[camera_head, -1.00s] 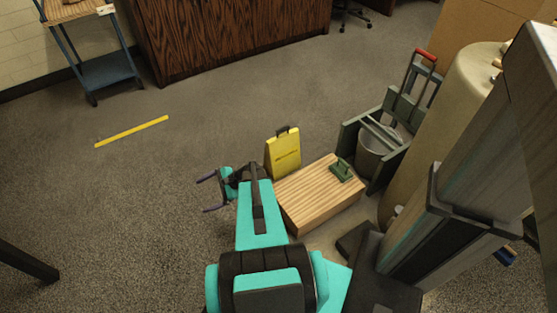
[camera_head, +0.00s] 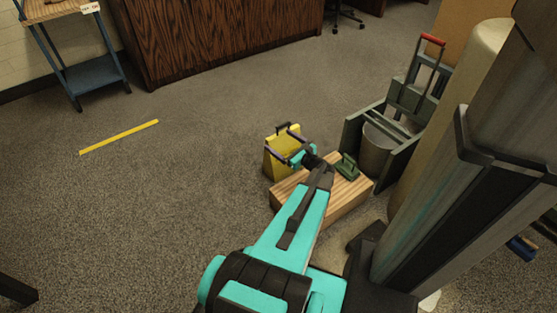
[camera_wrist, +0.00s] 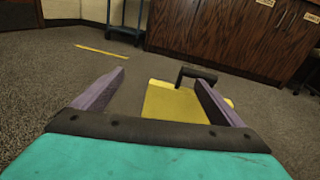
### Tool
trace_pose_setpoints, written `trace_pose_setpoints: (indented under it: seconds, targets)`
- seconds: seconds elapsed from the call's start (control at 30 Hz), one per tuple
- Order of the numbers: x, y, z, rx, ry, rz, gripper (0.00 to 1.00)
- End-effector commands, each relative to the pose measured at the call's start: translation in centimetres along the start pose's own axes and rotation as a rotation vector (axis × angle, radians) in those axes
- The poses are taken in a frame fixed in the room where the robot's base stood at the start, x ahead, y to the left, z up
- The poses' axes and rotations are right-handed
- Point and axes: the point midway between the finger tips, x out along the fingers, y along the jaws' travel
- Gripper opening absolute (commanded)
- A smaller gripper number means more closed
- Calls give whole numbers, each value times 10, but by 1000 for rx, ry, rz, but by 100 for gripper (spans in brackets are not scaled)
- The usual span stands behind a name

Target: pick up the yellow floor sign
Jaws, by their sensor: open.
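The yellow floor sign (camera_head: 276,161) stands on the floor beside the wooden box, with a dark handle on top. It also shows in the wrist view (camera_wrist: 178,103), just ahead of my gripper, with its black handle at its upper end. My gripper (camera_head: 280,143) is open and appears close over the sign in the head view. In the wrist view its two purple fingers (camera_wrist: 160,82) are spread, and the right finger overlaps the sign's right part. I cannot tell whether they touch. My gripper hides part of the sign.
A wooden box (camera_head: 338,204) with a green tool (camera_head: 347,167) on top stands right of the sign. A grey bucket (camera_head: 378,148) in a dark green cart is behind it. A yellow floor strip (camera_head: 119,137) lies left.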

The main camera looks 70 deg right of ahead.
Motion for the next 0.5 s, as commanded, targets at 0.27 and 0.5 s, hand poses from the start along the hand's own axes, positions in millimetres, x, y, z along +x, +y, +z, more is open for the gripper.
trace_pose_setpoints:
  seconds: [0.27, 0.5]
  targets:
    - [-38, -60, -4, 72, -64, -128, 91]
    - [-39, -62, -2, 78, -69, -133, 91]
